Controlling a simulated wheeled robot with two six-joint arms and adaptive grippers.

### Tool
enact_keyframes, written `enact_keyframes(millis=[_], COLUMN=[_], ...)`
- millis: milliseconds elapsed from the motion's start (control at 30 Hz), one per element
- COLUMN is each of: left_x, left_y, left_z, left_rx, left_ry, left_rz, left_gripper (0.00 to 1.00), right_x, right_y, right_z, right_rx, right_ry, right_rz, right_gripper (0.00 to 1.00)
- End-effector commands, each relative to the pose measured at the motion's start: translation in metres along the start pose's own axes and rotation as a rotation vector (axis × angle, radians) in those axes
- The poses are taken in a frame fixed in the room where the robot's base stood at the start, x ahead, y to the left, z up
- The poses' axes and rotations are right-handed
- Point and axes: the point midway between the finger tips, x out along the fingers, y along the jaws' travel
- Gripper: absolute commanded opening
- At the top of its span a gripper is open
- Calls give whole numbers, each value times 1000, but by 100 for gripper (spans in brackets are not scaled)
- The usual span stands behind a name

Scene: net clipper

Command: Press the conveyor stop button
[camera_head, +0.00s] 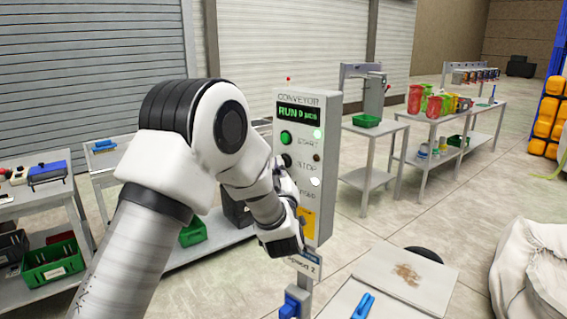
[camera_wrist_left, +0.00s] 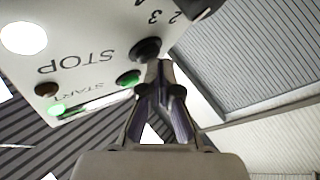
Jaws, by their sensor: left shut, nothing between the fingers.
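The conveyor control panel (camera_head: 319,190) stands upright in the middle of the head view; its display (camera_head: 297,113) reads "RUN 0 pcs". A green button (camera_head: 285,138) is in the START row. A dark round button (camera_head: 287,160) is in the STOP row below it; it also shows in the left wrist view (camera_wrist_left: 146,47), where the panel appears upside down. My left gripper (camera_wrist_left: 160,66) is shut and empty, its tips at the dark button's edge in that view. I cannot tell whether they touch. The left wrist (camera_head: 285,235) hides the panel's lower left. My right gripper is out of view.
A green lamp (camera_head: 317,133) is lit on the panel's right side. A grey table (camera_head: 376,131) and benches stand behind on the right. A shelf with a green crate (camera_head: 55,262) is at left. A pale board (camera_head: 420,280) lies in front of the panel.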

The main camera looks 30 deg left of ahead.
Motion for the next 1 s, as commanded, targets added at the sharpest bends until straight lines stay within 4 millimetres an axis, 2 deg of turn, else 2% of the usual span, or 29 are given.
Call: enact_keyframes(millis=[700, 1000], left_x=[4, -5], left_y=[3, -4], left_z=[3, -2], left_rx=[0, 0], left_ry=[0, -1], left_rz=[0, 0], left_gripper=[0, 0], right_x=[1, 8], right_y=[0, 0], right_z=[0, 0], right_rx=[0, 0], right_ry=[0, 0], right_rz=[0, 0], right_gripper=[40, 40])
